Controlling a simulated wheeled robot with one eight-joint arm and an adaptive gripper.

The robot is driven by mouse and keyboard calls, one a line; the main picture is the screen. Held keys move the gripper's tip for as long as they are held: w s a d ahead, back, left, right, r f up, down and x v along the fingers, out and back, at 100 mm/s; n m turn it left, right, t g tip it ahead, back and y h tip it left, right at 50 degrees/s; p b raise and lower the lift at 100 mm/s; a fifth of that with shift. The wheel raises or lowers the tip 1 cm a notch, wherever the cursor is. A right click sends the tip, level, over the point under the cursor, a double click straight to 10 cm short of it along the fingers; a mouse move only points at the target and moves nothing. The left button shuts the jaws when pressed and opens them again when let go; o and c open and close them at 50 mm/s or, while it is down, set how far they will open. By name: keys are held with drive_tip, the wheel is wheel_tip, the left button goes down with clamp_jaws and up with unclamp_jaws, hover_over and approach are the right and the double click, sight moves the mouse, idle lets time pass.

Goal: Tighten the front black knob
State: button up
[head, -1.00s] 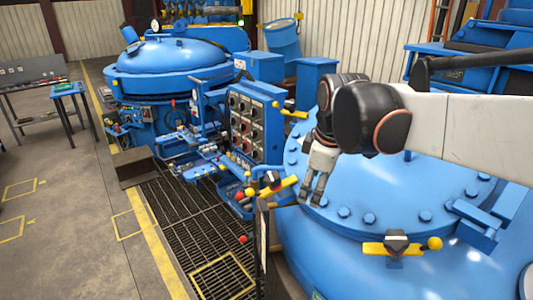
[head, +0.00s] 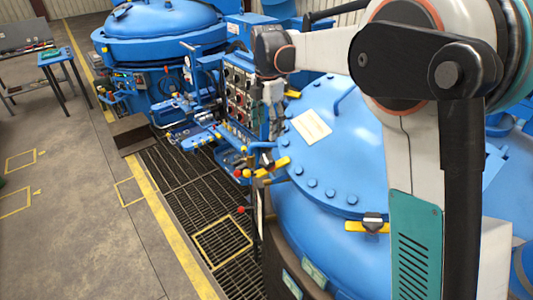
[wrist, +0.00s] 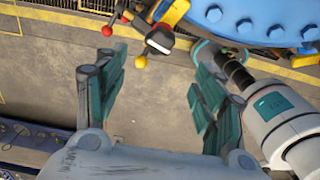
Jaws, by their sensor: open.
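A black knob (head: 372,221) sits on a yellow bar at the near edge of the blue furnace lid (head: 330,150). Another black knob (head: 266,162) sits on a yellow bar at the lid's left side. I cannot tell which is the front one. My gripper (head: 272,128) hangs beside the control panel, above and apart from the left knob; its fingertips are hard to make out there. In the wrist view, my gripper (wrist: 160,65) is open and empty, with a black knob (wrist: 158,42) and its yellow bar beyond the fingertips.
The control panel (head: 240,100) with its buttons stands close to my gripper. A second blue furnace (head: 165,35) stands behind. Floor grating (head: 195,195) and a yellow floor line lie left of the near furnace. The concrete floor at left is open.

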sight(267, 158)
wheel_tip(267, 158, down, 14)
drive_tip(key=shift+r+p, duration=0.15)
drive_tip(key=shift+p, duration=0.2)
drive_tip(key=c, duration=1.1)
